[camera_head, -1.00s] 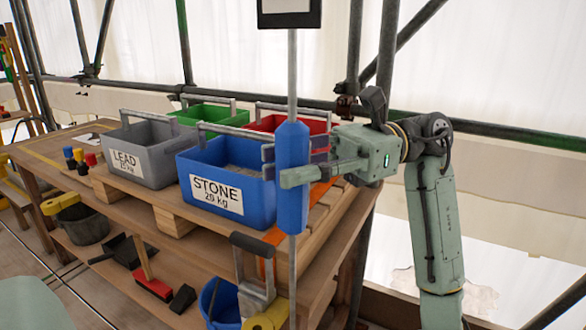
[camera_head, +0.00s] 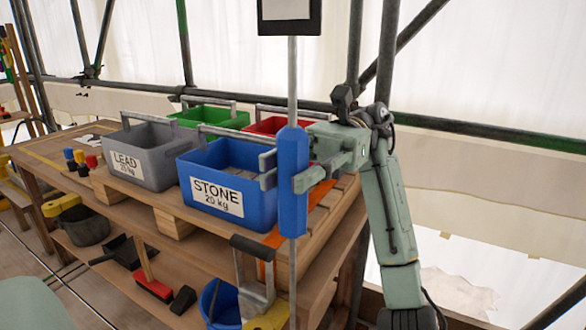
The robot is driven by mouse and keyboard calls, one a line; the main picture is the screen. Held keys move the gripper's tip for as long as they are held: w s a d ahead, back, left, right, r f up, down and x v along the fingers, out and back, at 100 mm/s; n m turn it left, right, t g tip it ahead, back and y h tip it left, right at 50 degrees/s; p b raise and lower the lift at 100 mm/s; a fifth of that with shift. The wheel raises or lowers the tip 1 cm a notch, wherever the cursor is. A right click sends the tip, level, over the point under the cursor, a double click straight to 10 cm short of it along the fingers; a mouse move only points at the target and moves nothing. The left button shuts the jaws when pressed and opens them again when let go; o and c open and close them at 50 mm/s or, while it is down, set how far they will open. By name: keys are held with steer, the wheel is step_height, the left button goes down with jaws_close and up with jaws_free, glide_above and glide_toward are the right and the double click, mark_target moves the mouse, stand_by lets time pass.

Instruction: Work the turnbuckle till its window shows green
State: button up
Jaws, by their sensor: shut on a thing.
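The turnbuckle is a blue faceted sleeve (camera_head: 293,212) on a thin upright grey rod (camera_head: 292,80). It hangs upright in front of the bench. My gripper (camera_head: 284,176) is shut on the sleeve at about its middle, with one finger showing on the left side and one across the right front. A black-framed white panel (camera_head: 288,8) is at the rod's top, cut off by the picture edge. I see no green window on the sleeve from here; the jaws hide part of it.
A blue STONE crate (camera_head: 235,185) stands just behind the sleeve, beside a grey LEAD crate (camera_head: 150,150). Green (camera_head: 212,117) and red (camera_head: 268,125) crates stand farther back. A trowel-like tool with a black handle (camera_head: 251,246) is below. Scaffold tubes (camera_head: 352,60) rise behind my arm.

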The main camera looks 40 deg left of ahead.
mark_target(296, 85)
steer(key=shift+r, duration=0.1)
steer(key=o, duration=1.2)
step_height(296, 85, up, 10)
stand_by(0.4)
